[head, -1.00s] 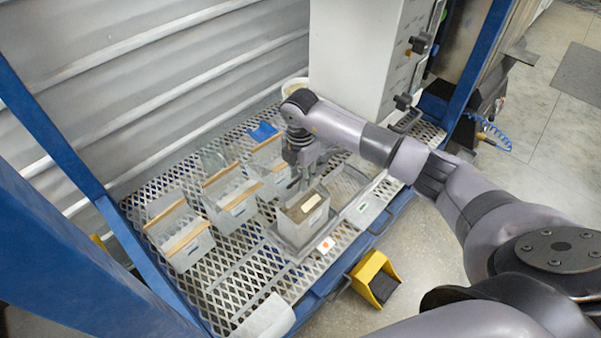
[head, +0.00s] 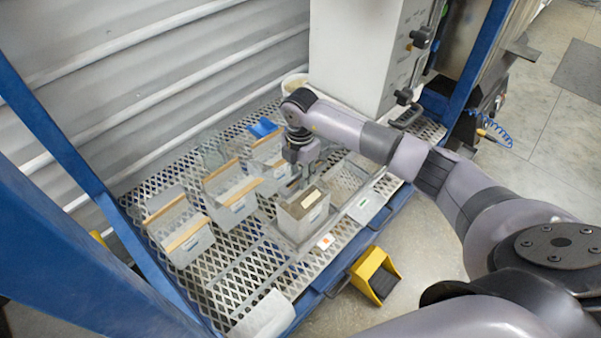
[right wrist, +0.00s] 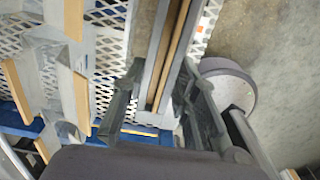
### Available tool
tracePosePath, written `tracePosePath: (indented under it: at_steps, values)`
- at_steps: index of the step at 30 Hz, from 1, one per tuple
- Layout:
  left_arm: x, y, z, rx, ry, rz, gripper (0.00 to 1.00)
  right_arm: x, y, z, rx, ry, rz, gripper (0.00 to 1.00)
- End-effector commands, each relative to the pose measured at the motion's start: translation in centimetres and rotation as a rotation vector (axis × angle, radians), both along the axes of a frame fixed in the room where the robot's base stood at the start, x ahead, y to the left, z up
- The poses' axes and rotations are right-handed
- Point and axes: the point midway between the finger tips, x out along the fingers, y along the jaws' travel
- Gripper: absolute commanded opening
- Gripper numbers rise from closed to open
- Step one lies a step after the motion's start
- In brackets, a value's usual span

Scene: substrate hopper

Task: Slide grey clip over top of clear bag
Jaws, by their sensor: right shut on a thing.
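A clear bag (head: 300,219) filled with brown substrate stands upright on the mesh bench, with a pale label at its top. My right gripper (head: 303,178) points down at the far edge of this bag's top. In the right wrist view the fingers of my right gripper (right wrist: 163,98) are shut on the grey clip (right wrist: 183,50), a pair of long grey bars with a tan strip between them. I cannot tell how far the clip lies over the bag's top. My left gripper is out of view.
Several open clear bags with wooden strips, one in front (head: 182,248), stand to the left. A white hopper cabinet (head: 355,50) and a bucket (head: 294,83) are behind. A yellow pedal (head: 368,268) is on the floor.

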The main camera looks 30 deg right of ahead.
Motion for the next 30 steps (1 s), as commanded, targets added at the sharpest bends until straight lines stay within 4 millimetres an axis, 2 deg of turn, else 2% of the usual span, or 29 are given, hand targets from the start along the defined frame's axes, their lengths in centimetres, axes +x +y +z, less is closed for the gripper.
tracePosePath:
  at_steps: [1,2,3,11,18,28,30]
  values:
    - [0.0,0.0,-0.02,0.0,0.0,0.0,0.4,0.01,-0.02,0.0,0.0,0.0,0.0,0.02]
    - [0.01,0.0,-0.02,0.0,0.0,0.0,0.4,0.01,-0.02,0.0,0.0,0.0,0.0,0.29]
    - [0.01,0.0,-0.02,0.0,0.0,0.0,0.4,0.01,-0.03,0.0,0.0,0.0,0.0,0.32]
    - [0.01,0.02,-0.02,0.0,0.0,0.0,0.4,0.01,-0.03,0.0,0.0,0.0,0.0,0.49]
    - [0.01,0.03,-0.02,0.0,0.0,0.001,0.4,0.0,-0.03,0.0,0.0,0.0,0.0,0.51]
    - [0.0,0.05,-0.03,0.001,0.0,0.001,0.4,0.0,-0.03,-0.02,0.0,0.0,0.0,0.73]
    - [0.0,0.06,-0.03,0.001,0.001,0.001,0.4,0.0,-0.02,-0.02,0.0,0.0,0.0,0.74]
